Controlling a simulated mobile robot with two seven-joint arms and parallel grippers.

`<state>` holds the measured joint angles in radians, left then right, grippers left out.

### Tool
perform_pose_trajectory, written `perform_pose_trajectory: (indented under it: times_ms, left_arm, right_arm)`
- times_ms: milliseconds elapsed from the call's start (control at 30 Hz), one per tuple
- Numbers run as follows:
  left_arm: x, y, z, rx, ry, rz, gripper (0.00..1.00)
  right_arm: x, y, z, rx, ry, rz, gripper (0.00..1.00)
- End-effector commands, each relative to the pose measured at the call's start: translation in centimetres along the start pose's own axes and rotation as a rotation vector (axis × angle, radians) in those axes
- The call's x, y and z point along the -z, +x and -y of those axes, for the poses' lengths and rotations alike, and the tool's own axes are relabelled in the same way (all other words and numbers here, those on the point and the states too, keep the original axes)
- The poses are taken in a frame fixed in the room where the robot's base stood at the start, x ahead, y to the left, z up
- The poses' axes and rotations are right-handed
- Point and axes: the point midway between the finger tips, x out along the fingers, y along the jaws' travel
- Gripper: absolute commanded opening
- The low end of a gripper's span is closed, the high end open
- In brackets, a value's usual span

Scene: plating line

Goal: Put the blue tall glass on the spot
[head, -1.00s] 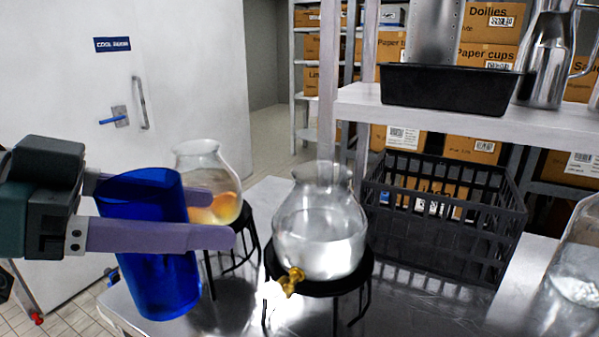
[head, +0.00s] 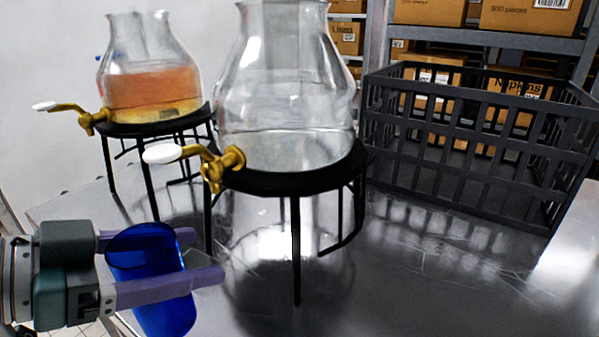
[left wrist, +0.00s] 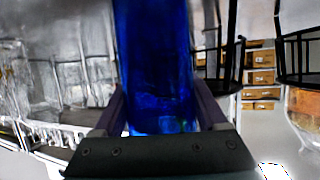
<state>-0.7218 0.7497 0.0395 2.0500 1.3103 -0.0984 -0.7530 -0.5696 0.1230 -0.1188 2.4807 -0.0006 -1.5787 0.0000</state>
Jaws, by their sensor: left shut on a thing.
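The blue tall glass (head: 152,262) is in my left gripper (head: 165,268), low at the left of the head view. The two purple fingers close around its sides, and the glass tilts slightly. In the left wrist view the glass (left wrist: 157,70) stands between the fingers and fills the middle. I cannot see a marked spot in either view. My right gripper is not in view.
A clear dispenser (head: 285,90) with a gold tap sits on a black stand (head: 295,182) right of the glass. A dispenser with orange liquid (head: 150,85) stands behind. A black crate (head: 480,140) is at the right. The steel counter (head: 400,280) in front is bare.

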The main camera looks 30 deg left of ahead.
Motion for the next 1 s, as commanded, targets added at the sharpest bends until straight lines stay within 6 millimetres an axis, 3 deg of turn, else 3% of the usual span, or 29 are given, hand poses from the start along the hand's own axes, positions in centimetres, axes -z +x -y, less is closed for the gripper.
perform_pose_trajectory:
  times_ms: [600,1000]
  left_arm:
    - [-2.2,4.2,0.9,0.001,-0.002,-0.004,0.06]
    - [-0.7,7.2,2.0,0.003,-0.002,-0.005,0.06]
  right_arm:
    - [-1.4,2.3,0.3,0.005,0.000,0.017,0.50]
    - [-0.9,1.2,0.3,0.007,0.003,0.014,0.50]
